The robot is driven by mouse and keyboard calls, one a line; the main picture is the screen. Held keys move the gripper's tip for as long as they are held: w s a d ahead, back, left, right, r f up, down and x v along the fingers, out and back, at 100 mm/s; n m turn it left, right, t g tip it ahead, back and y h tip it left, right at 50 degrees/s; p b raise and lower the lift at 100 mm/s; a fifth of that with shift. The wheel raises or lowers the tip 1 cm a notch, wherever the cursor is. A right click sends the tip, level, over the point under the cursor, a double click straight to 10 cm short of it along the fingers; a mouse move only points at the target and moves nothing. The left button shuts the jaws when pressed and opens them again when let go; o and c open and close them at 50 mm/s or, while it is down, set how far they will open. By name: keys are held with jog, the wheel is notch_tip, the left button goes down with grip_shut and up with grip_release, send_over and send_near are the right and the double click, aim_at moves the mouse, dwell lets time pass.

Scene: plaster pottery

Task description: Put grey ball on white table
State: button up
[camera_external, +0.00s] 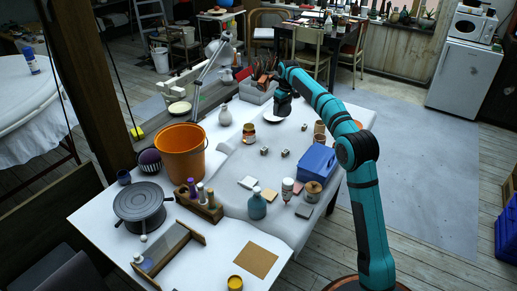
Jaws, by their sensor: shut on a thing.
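The white table (222,247) fills the middle of the view, with pottery things across it. My gripper (282,112) is at the far end of this table, pointing down close above or beside a white plate (265,117). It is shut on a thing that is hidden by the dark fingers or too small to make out. I cannot make out a grey ball for certain anywhere in the view.
An orange bucket (181,152), a dark pot (140,203) and a wooden bottle rack (200,205) crowd the left side. A blue box (317,162) and jars stand at the right. A grey bin of tools (258,91) stands behind my gripper. Some tabletop near the middle is bare.

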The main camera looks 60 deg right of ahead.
jog(key=a+r+n, duration=0.3)
jog(key=a+n, duration=0.2)
jog(key=a, duration=3.5)
jog(key=s+a+f+n, duration=0.1)
jog(key=s+a, duration=0.5)
jog(key=a, duration=0.3)
jog(key=s+a+f+n+y, duration=0.15)
jog(key=s+a, duration=0.35)
jog(key=a, duration=0.5)
jog(key=s+a+f+n+h, duration=0.1)
jog(key=s+a+n, duration=0.1)
jog(key=s+a, duration=0.55)
notch_tip(320, 180, down, 6)
jog(key=w+a, duration=0.1)
jog(key=a, duration=0.1)
jog(key=shift+w+f, duration=0.2)
jog(key=shift+w, duration=0.05)
jog(key=shift+f+m+y, duration=0.1)
jog(key=shift+m+y, duration=0.15)
jog(key=shift+f, duration=4.9)
